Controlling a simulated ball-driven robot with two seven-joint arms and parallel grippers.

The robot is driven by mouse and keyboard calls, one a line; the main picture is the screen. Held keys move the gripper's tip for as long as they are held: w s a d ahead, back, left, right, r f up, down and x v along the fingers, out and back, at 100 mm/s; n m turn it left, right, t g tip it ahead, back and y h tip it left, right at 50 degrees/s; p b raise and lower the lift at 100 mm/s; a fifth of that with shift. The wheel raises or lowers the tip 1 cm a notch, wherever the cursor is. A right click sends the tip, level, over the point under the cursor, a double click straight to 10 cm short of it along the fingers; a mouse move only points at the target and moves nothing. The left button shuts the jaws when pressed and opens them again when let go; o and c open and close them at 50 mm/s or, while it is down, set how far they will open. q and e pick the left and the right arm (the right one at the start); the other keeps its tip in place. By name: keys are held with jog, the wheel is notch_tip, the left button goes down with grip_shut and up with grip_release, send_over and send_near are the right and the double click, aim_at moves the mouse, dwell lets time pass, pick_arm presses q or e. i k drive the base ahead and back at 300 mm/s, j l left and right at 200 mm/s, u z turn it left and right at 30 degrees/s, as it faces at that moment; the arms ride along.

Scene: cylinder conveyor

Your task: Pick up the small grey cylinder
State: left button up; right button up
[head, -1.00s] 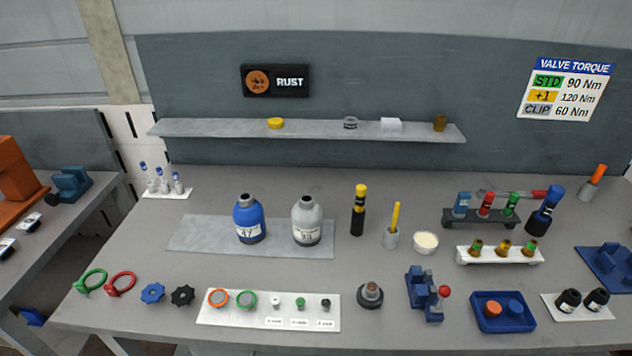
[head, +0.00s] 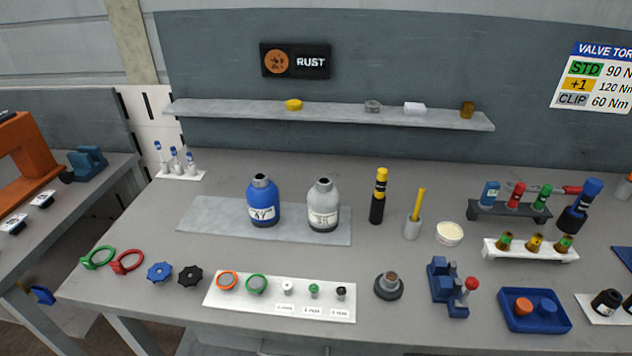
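A small grey cylinder (head: 323,207) shaped like a bottle, with a neck, a dark opening and a white label, stands upright on a flat grey plate (head: 205,217). A similar blue cylinder (head: 262,203) with a white label stands upright to its left on the same plate, with a gap between them. Neither of my grippers is in view, and nothing touches the grey cylinder.
A black and yellow tube (head: 379,197) and a grey holder (head: 412,229) with a yellow stick stand to the right. A white panel (head: 215,290) with rings and knobs lies in front. A shelf (head: 230,110) hangs behind. Bare table separates plate and panel.

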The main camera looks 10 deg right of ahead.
aim_at(324, 199)
jog(key=k+j+z, duration=0.1)
jog(key=z, duration=0.4)
jog(key=k+j+z, duration=0.1)
jog(key=j+z, duration=0.2)
jog(key=z, duration=0.15)
jog(key=k+j+z, duration=0.15)
jog(key=z, duration=0.35)
